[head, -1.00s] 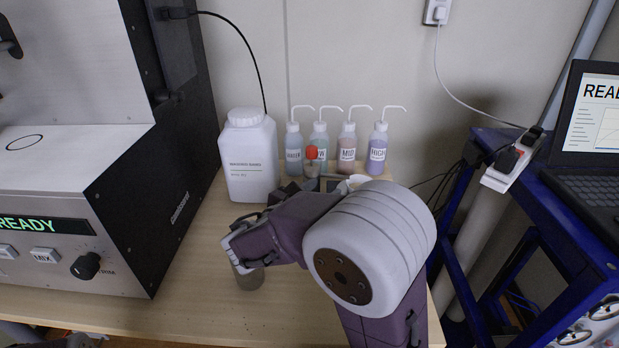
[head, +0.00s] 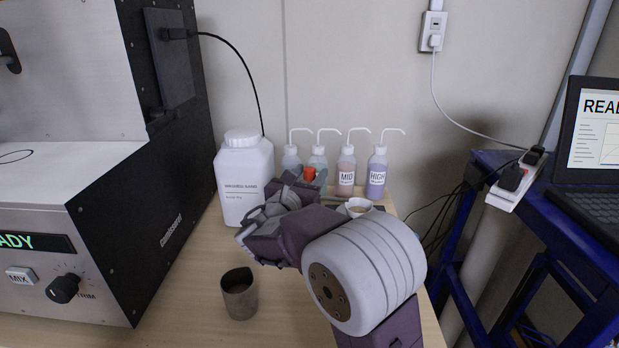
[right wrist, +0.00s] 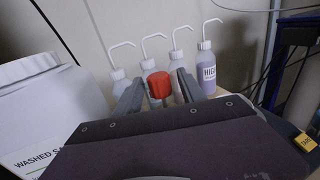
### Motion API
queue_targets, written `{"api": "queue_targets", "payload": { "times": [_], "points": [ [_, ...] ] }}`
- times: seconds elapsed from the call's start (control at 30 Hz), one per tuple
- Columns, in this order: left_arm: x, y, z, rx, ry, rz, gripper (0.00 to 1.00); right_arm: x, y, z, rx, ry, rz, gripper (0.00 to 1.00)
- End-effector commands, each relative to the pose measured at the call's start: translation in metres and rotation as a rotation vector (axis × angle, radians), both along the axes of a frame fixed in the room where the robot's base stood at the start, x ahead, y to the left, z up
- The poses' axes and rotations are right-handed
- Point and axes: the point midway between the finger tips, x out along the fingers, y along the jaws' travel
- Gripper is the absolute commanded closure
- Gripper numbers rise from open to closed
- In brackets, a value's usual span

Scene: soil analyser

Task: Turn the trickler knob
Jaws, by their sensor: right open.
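The red trickler knob (head: 309,174) shows just beyond my right gripper (head: 293,184) in the head view. The body under it is mostly hidden by my gripper and arm. In the right wrist view the red knob (right wrist: 159,85) shows between the two spread grey fingers of my right gripper (right wrist: 160,92). The fingers are open, one to each side of the knob in that view. I cannot tell how near they are to it in depth. No contact is visible. My left gripper is not in view.
A large white bottle (head: 246,180) stands left of my right gripper. Several wash bottles (head: 346,170) line the wall behind the knob. A metal cup (head: 239,297) stands on the table in front. The analyser (head: 150,240) is at left, a blue cart (head: 530,205) at right.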

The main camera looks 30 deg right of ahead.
Motion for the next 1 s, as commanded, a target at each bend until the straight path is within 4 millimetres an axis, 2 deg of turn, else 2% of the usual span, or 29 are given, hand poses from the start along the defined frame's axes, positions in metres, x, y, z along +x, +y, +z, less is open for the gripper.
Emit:
{"api": "queue_targets", "payload": {
  "times": [0.17,0.33,0.37,0.57,0.77,0.87,1.0],
  "points": [
    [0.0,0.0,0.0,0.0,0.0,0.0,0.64,0.0,0.0,0.0,0.0,0.0,0.0,0.53],
    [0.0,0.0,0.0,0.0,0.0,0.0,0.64,0.0,0.0,0.0,0.0,0.0,0.0,0.97],
    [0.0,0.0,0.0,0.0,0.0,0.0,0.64,0.0,0.0,0.0,0.0,0.0,0.0,1.0],
    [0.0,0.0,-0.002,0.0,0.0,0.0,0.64,0.0,0.0,-0.001,0.001,-0.001,0.007,1.0],
    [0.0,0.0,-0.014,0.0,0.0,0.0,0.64,0.0,-0.002,-0.002,0.002,-0.007,0.068,1.0],
    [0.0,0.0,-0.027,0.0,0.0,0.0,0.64,0.0,-0.002,-0.004,0.001,-0.007,0.129,1.0],
    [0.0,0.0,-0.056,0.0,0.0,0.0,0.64,-0.001,-0.003,-0.008,0.001,-0.014,0.243,1.0]
  ]
}}
